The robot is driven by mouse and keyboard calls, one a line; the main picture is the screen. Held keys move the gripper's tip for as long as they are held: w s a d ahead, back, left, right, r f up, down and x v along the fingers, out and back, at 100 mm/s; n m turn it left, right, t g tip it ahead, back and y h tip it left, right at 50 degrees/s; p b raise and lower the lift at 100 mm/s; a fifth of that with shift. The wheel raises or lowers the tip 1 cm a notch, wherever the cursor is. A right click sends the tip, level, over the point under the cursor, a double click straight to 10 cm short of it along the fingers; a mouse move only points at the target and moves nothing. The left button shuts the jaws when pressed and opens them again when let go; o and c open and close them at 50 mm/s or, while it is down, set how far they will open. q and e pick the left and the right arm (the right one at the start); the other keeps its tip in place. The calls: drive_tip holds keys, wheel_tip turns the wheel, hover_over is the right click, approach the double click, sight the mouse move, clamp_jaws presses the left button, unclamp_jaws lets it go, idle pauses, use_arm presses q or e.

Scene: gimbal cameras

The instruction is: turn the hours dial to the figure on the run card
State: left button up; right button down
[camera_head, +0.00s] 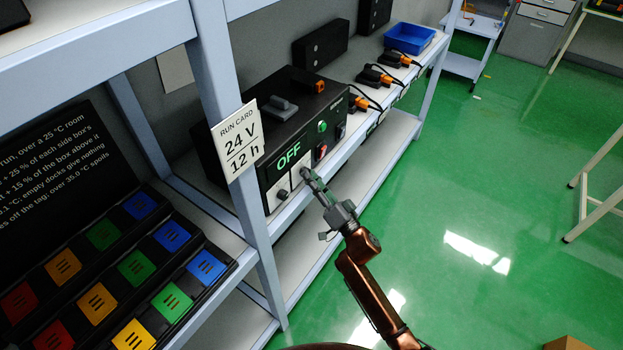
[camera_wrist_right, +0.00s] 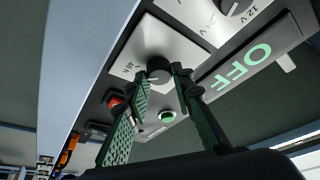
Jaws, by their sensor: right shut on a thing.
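The white run card (camera_head: 238,140) hangs on the shelf post and reads 24 V and 12 h. Behind it stands the black charger box (camera_head: 318,104) with a lit green OFF display (camera_head: 289,156). My right gripper (camera_head: 306,176) reaches its front panel. In the wrist view, the hours dial (camera_wrist_right: 158,67) is a dark round knob on a white plate marked 48h; the gripper's green fingers (camera_wrist_right: 163,80) are shut on it. I cannot tell the dial's set figure. The voltage dial (camera_head: 283,194) sits beside it; its plate shows 12 V in the wrist view. My left gripper is out of view.
The pale shelf post (camera_head: 223,85) stands left of the charger's front. A rack of coloured blocks (camera_head: 120,275) is at lower left. Orange-and-black plugs with cables (camera_head: 373,76) and a blue bin (camera_head: 409,38) lie farther along the shelf. The green floor at right is mostly clear.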

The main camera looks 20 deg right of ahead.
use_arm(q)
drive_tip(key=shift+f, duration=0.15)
use_arm(e)
drive_tip(key=shift+n, duration=0.4)
use_arm(q)
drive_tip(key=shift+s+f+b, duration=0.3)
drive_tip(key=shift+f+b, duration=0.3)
drive_tip(key=shift+b, duration=0.1)
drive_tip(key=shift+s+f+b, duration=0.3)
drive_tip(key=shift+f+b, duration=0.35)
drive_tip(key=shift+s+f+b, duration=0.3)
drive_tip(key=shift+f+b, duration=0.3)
drive_tip(key=shift+b, duration=0.1)
use_arm(e)
drive_tip(key=shift+w+d+r+n+g+y, duration=0.15)
drive_tip(key=shift+n+g+y, duration=1.5)
drive_tip(key=shift+n, duration=4.25)
drive_tip(key=shift+w+d+n+g+y, duration=0.15)
drive_tip(key=shift+n+g+y, duration=1.5)
drive_tip(key=shift+n, duration=4.25)
drive_tip(key=shift+w+d+r+n+g+y, duration=0.15)
drive_tip(key=shift+n+g+y, duration=0.55)
drive_tip(key=shift+n+g, duration=3.55)
drive_tip(key=shift+s+f+n+t, duration=0.1)
drive_tip(key=shift+s+n+t, duration=0.05)
drive_tip(key=shift+n+t, duration=1.65)
